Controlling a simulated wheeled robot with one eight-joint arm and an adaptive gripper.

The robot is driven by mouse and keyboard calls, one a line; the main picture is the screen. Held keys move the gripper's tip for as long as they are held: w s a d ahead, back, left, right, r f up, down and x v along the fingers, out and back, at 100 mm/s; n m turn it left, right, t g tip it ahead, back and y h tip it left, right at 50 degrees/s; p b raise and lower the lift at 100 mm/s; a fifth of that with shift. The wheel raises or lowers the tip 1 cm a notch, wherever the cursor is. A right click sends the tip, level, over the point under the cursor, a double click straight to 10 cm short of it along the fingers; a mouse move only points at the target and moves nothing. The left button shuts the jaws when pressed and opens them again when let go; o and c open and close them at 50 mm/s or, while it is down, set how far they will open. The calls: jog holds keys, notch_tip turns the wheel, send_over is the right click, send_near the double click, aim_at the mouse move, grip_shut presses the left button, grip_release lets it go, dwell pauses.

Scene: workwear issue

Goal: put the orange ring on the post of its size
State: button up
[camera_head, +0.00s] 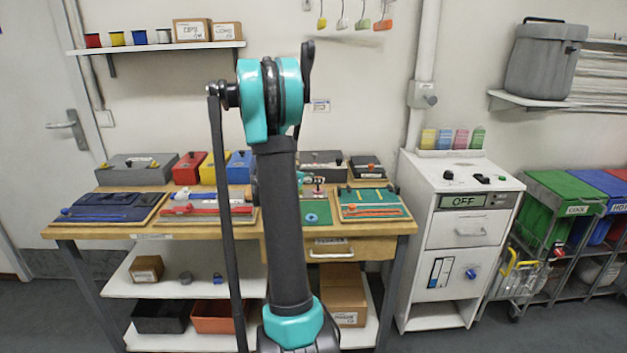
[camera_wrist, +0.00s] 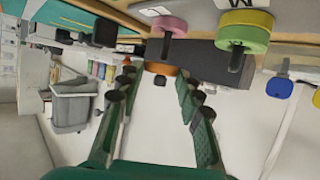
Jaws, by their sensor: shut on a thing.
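In the wrist view the orange ring (camera_wrist: 160,69) is seen nearly edge-on between the two fingertips. My gripper (camera_wrist: 157,75) is closed on it. In the same view, a pink ring (camera_wrist: 169,25) sits above it around a dark stub. To the right, a green ring (camera_wrist: 243,38) and a yellow ring (camera_wrist: 250,18) sit together on another dark stub. These rings look apart from the orange ring. I cannot tell which post matches the orange ring's size. In the head view my arm hides the gripper and the orange ring.
The wooden workbench (camera_head: 200,232) holds a blue board (camera_head: 105,207), a green board (camera_head: 371,204) and several coloured boxes at the back. A white cabinet (camera_head: 461,226) stands to the right. A yellow thing (camera_wrist: 317,97) and a blue thing (camera_wrist: 279,87) show at the wrist view's right edge.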

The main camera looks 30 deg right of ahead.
jog(key=shift+f, duration=0.75)
dwell(0.5)
jog(key=o, duration=0.8)
jog(key=shift+o, duration=0.2)
jog(key=o, duration=0.3)
jog(key=shift+r, duration=3.55)
